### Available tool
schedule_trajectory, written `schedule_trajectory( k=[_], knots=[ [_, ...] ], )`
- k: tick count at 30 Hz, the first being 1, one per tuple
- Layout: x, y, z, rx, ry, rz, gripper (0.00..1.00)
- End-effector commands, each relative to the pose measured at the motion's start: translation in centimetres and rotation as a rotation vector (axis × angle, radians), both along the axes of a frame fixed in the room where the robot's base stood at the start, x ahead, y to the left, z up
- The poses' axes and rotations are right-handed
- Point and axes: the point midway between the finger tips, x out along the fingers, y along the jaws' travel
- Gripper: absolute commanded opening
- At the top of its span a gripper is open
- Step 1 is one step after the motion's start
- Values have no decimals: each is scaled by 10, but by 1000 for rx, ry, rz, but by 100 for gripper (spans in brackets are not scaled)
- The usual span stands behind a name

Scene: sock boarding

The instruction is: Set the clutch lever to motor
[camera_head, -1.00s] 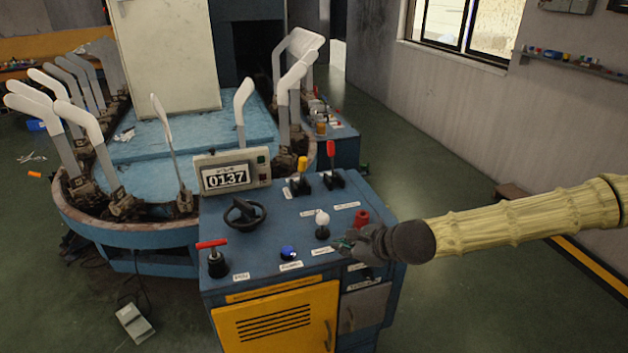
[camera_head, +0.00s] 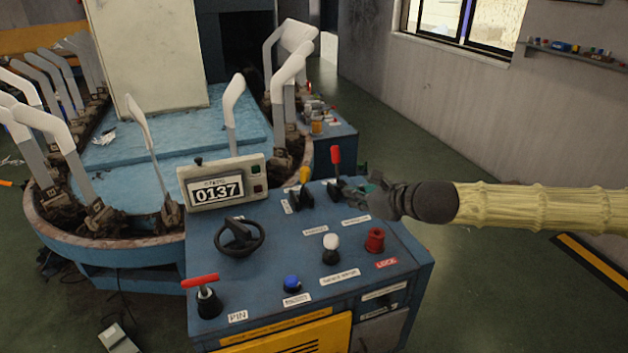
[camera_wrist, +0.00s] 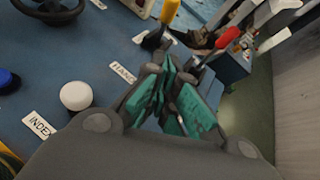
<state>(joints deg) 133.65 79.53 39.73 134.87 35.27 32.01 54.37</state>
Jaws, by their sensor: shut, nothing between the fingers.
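Two levers stand at the back of the blue console (camera_head: 265,285): a yellow-topped lever (camera_head: 304,176) and a red-topped lever (camera_head: 336,157). I cannot read which one is the clutch lever, as the labels by them are too small. In the wrist view the yellow lever (camera_wrist: 168,14) is beyond my fingers and the red lever (camera_wrist: 226,38) is beyond them to the right. My gripper (camera_head: 362,190) is shut and empty, just right of the red lever's base, below its red handle. In the wrist view its green-padded fingers (camera_wrist: 167,88) partly hide the console. Contact with the lever is unclear.
The console also bears a counter reading 0137 (camera_head: 221,185), a handwheel (camera_head: 239,238), a white knob (camera_head: 331,243), a red knob (camera_head: 375,240) beside a LOCK label, a blue button (camera_head: 292,284) and a red T-handle (camera_head: 202,284). White sock boards (camera_head: 234,100) stand behind. Floor is free at right.

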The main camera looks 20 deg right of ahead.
Motion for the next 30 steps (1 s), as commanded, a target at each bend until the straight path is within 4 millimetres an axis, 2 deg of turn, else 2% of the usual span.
schedule_trajectory(
  k=[14,30],
  knots=[
    [5,1,-4,-3,1,0,0],
    [52,22,-30,-3,2,2,0]
  ],
)
